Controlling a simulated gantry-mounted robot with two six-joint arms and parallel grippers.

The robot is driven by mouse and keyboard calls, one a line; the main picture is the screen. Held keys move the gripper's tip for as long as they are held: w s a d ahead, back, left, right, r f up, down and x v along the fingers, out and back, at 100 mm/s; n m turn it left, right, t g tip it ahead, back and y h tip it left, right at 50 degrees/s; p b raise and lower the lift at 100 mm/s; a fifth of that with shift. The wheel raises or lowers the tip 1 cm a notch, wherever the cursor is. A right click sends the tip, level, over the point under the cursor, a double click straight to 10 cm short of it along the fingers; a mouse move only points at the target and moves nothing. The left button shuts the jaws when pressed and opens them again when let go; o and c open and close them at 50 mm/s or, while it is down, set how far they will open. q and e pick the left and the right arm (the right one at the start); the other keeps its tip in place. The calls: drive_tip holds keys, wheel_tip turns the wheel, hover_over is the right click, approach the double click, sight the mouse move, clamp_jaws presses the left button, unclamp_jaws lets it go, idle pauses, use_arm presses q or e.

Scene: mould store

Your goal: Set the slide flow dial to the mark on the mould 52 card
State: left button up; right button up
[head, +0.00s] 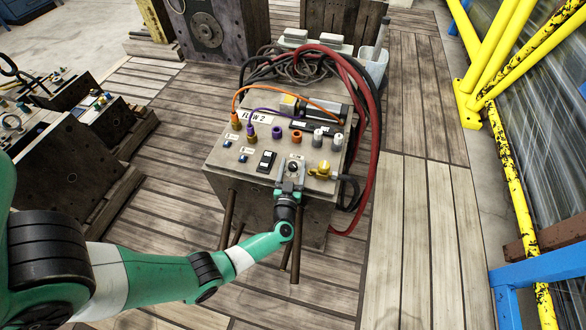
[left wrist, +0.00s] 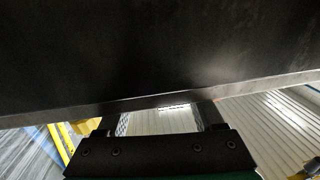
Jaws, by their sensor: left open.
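A steel mould block with a flat control face (head: 225,160) stands on the pallet boards in the middle of the head view. A small dark round dial (head: 293,167) shows near the face's front edge. My left gripper (head: 291,175) is open at that front edge, its fingers around or just in front of the dial; I cannot tell if they touch it. In the left wrist view my open fingers (left wrist: 163,115) point towards a dark, flat surface (left wrist: 150,55) that fills the upper part; no dial shows there. I cannot make out a mould 52 card or the dial's setting. My right gripper is not in view.
A "FLOW 2" label (head: 256,117), orange and purple hoses, a black switch (head: 266,161) and a yellow fitting (head: 322,170) crowd the face. Red hoses (head: 374,130) loop down its right side. Other mould blocks (head: 75,180) stand left. Floor boards (head: 410,230) at right are clear.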

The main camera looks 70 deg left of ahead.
use_arm(q)
drive_tip(key=shift+a, duration=0.15)
clamp_jaws()
drive_tip(key=shift+r+t+p, duration=0.1)
drive_tip(key=shift+t+p, duration=0.2)
drive_tip(key=shift+m+t+h, duration=0.5)
drive_tip(key=shift+m, duration=0.1)
unclamp_jaws()
